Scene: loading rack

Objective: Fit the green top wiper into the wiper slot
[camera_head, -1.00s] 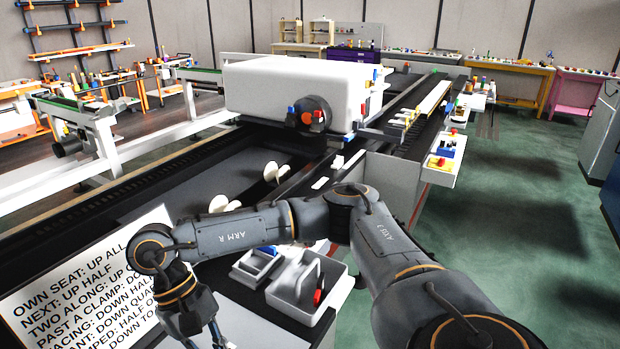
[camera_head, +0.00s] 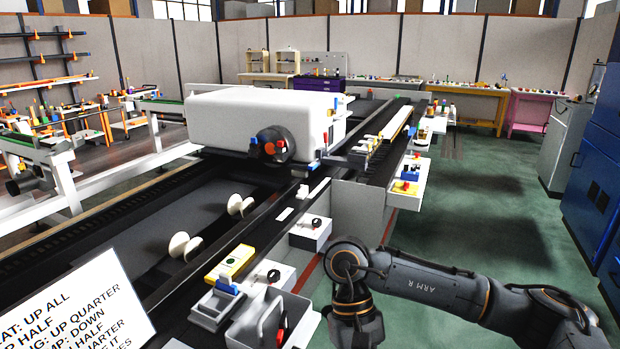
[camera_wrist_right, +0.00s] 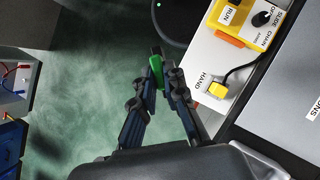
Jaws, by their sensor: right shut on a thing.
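My right gripper (camera_wrist_right: 162,75) shows in the wrist view. Its fingers are shut on a small green piece (camera_wrist_right: 156,67), which looks like the green top wiper. A dark tip sticks out beyond the fingers. Green floor lies below it, left of the control box. In the head view my right wrist (camera_head: 355,310) is at the bottom, right of the grey tray, and its fingers are out of frame. My left gripper is in neither view. I cannot pick out the wiper slot for certain.
A yellow control box (camera_head: 232,261) sits by the rail and shows in the wrist view (camera_wrist_right: 238,22). A grey tray (camera_head: 303,316) stands in front. A long white machine cover (camera_head: 255,112) is behind. A lettered sign (camera_head: 75,310) is at lower left. Open floor (camera_head: 470,215) lies right.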

